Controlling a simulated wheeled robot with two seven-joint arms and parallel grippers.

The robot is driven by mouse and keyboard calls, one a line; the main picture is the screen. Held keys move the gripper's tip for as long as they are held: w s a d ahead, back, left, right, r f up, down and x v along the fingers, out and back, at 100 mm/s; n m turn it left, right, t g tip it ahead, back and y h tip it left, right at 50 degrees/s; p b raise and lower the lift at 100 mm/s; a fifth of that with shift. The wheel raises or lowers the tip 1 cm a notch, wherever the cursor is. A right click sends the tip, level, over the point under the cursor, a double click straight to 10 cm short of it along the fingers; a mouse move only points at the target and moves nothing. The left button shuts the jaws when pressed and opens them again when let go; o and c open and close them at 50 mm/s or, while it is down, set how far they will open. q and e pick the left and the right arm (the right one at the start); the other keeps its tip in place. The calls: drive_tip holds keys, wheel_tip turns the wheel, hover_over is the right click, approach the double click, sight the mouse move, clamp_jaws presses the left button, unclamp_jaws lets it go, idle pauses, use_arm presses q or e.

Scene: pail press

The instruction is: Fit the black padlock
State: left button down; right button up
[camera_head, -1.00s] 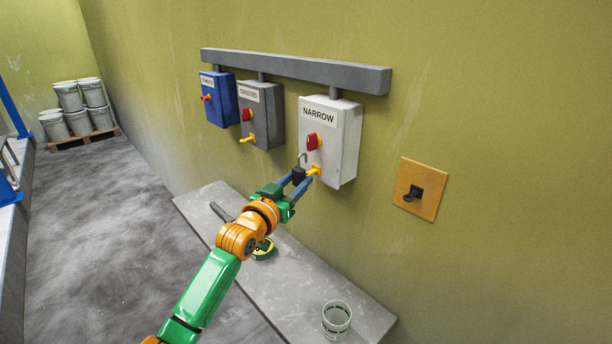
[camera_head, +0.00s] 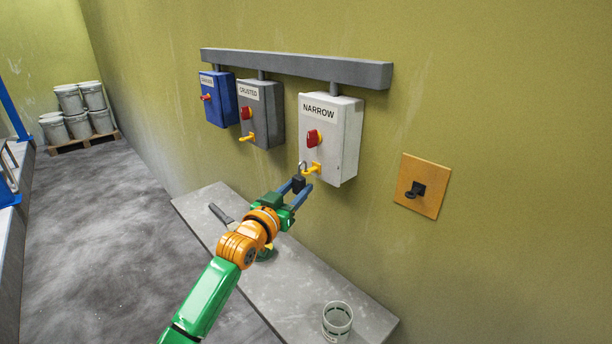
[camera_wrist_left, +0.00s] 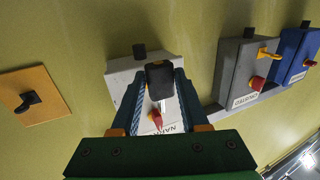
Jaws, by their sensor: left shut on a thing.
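My left gripper (camera_head: 297,188) is shut on the black padlock (camera_head: 298,183) and holds it upright, its metal shackle (camera_head: 303,167) pointing up. The shackle is just left of the yellow hasp (camera_head: 313,169) on the white NARROW box (camera_head: 347,140). I cannot tell whether it touches or passes through the hasp. A red rotary handle (camera_head: 314,137) sits above the hasp. My right gripper is in neither view.
A grey CRUSTED box (camera_head: 262,110) and a blue box (camera_head: 218,97) hang left under a grey rail (camera_head: 290,68). An orange plate (camera_head: 432,185) with a black fitting is right. A grey bench (camera_head: 290,290) below bears a cup (camera_head: 337,318) and a dark-handled tool (camera_head: 219,213).

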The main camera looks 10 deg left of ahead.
use_arm(q)
drive_tip(key=shift+f+b, duration=0.75)
drive_tip(key=shift+f, duration=0.35)
drive_tip(key=shift+c, duration=1.7)
unclamp_jaws()
drive_tip(key=shift+c, duration=0.4)
drive_tip(key=p+v, duration=0.3)
drive_tip(key=v, duration=0.6)
drive_tip(key=shift+p, duration=0.4)
